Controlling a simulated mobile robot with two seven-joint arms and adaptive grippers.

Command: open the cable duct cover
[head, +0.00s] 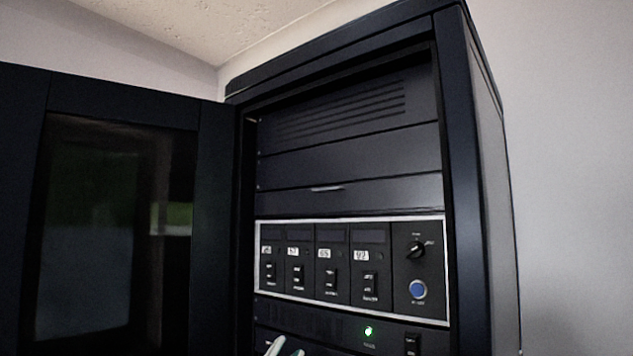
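A tall dark equipment cabinet (482,200) stands with its front open in the head view. In its upper part is a dark flat panel (390,194) with a small light-coloured lip or handle (327,188) on its upper edge; this may be the cable duct cover, though no label confirms it. The panel looks closed, flush with the front. Pale tips of my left gripper (282,347) show at the bottom edge, in front of the lower cabinet and below the panel, apart from it. Most of this gripper is cut off, so its opening is unclear. My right gripper is out of view.
The cabinet's glazed door (118,105) stands swung open at the left. Below the flat panel is a white-framed control panel (330,247) with several switches, a knob (416,250) and a blue button (417,289). A green light (368,331) glows lower down.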

